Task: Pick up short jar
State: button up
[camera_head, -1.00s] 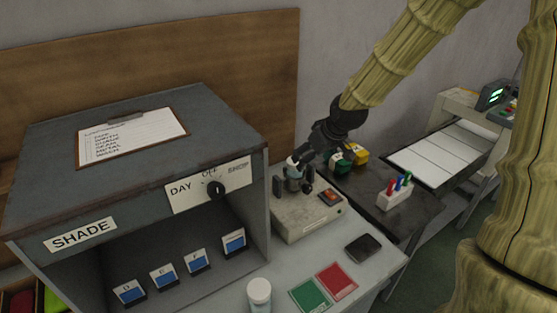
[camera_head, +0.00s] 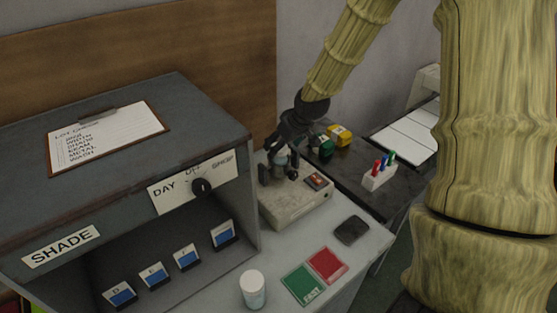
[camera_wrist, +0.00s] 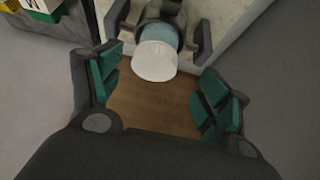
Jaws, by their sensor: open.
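A jar with a white lid and blue-teal body (camera_wrist: 155,58) stands between the dark upright prongs of a beige device in the wrist view. It also shows in the head view, small and partly hidden by my gripper (camera_head: 281,148). My gripper is open above the device; in the wrist view its two teal-padded fingers (camera_wrist: 160,88) lie left and right, with the jar just beyond the gap between them. I cannot tell if they touch it. A second white-lidded jar (camera_head: 253,288) stands at the front of the table. I cannot tell for sure which one is the short jar.
The beige device (camera_head: 298,206) stands right of the grey SHADE cabinet (camera_head: 60,245). Green (camera_head: 303,284) and red (camera_head: 328,265) cards and a dark phone-like object (camera_head: 351,230) lie in front. A pen holder (camera_head: 380,178) and yellow box (camera_head: 340,135) are to the right.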

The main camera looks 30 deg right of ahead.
aim_at(279, 159)
jog(key=shift+d+p+x, duration=0.2)
jog(key=shift+p+x, duration=0.4)
jog(key=shift+x, duration=0.45)
jog(key=shift+w+d+f+p, duration=0.2)
jog(key=shift+w+f+p, duration=0.1)
jog(key=shift+f, duration=0.1)
jog(key=shift+x, duration=1.1)
jog(key=shift+s, duration=0.1)
jog(key=c, duration=1.1)
